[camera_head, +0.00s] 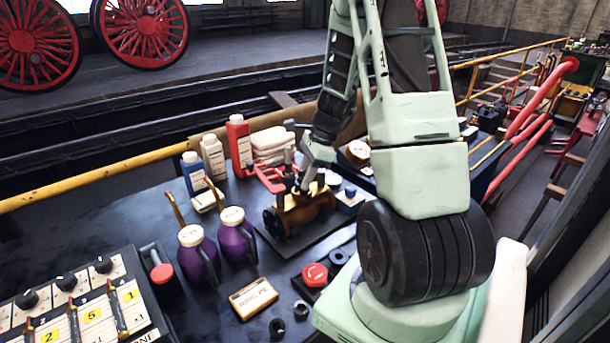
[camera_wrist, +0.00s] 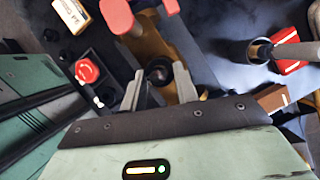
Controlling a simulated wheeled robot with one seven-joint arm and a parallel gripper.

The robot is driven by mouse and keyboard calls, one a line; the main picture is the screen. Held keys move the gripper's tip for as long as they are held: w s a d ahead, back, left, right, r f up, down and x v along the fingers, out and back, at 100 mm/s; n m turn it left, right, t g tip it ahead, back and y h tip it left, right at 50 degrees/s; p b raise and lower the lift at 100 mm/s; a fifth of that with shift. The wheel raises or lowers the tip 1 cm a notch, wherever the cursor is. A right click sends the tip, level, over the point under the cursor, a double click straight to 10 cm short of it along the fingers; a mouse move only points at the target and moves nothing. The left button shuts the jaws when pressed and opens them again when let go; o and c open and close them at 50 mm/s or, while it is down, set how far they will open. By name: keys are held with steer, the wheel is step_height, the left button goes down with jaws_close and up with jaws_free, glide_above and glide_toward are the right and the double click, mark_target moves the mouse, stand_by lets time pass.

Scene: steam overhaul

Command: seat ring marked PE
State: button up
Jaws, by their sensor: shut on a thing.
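My gripper (camera_head: 301,187) is over the brass valve body (camera_head: 305,212), which lies on a dark plate on the bench. In the wrist view the two fingers (camera_wrist: 160,74) are closed on a small dark ring (camera_wrist: 158,69), with the brass body (camera_wrist: 152,44) just beyond it. I cannot tell whether the ring touches the body, and no marking on it is readable. Two loose black rings (camera_head: 277,328) (camera_head: 301,309) lie near the bench's front. A cream labelled box (camera_head: 253,297) lies close to them; its text is too small to read surely.
Two purple jugs (camera_head: 236,235) stand left of the valve body. Bottles (camera_head: 212,157) and folded white cloths (camera_head: 271,146) stand behind it. Red handles (camera_head: 265,175) rise beside the body. A red button (camera_head: 315,275) is in front.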

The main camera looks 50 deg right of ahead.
steer(key=shift+f, duration=0.1)
stand_by(0.3)
steer(key=shift+f, duration=0.25)
steer(key=o, duration=1.3)
steer(key=shift+o, duration=0.2)
steer(key=shift+r, duration=0.1)
step_height(320, 180, up, 12)
steer(key=p, duration=1)
steer(key=shift+r+p, duration=0.15)
steer(key=shift+p, duration=0.25)
